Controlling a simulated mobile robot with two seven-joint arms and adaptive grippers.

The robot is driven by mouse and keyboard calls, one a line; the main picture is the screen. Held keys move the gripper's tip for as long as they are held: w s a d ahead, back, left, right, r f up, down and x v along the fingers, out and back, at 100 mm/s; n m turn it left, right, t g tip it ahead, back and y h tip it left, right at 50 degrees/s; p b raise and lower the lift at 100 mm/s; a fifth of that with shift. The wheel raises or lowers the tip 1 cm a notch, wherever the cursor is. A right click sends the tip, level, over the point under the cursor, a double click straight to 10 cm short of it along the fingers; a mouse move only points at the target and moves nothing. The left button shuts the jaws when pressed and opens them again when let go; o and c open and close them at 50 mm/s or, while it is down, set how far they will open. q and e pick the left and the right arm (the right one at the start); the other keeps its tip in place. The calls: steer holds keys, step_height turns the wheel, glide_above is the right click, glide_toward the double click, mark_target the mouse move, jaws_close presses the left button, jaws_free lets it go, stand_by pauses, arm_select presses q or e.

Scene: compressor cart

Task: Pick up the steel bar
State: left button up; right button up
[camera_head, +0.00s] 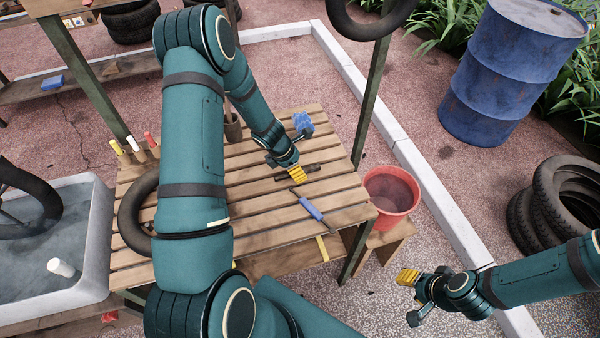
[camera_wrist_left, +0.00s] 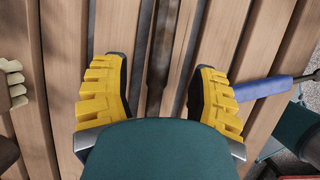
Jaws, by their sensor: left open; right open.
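The steel bar (camera_head: 312,169) is a dark, narrow bar lying on the slatted wooden table. In the left wrist view the bar (camera_wrist_left: 165,45) runs lengthwise between the two yellow fingers, with a gap on each side. My left gripper (camera_head: 297,173) is over the bar, and it also shows in the left wrist view (camera_wrist_left: 160,90) with its fingers wide apart and empty. Its height above the bar is hard to judge. My right gripper (camera_head: 411,290) is open and empty, out past the table's right side, low in the picture.
A blue-handled tool (camera_head: 311,208) lies on the table (camera_head: 260,222) close to the bar. A blue object (camera_head: 302,121) and a brown cup (camera_head: 233,127) are farther back. A black ring (camera_head: 131,215) is at left. A red bucket (camera_head: 391,196) stands beyond the right edge.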

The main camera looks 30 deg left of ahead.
arm_select(q)
steer(key=shift+x, duration=1.25)
steer(key=shift+s+r, duration=0.1)
jaws_close()
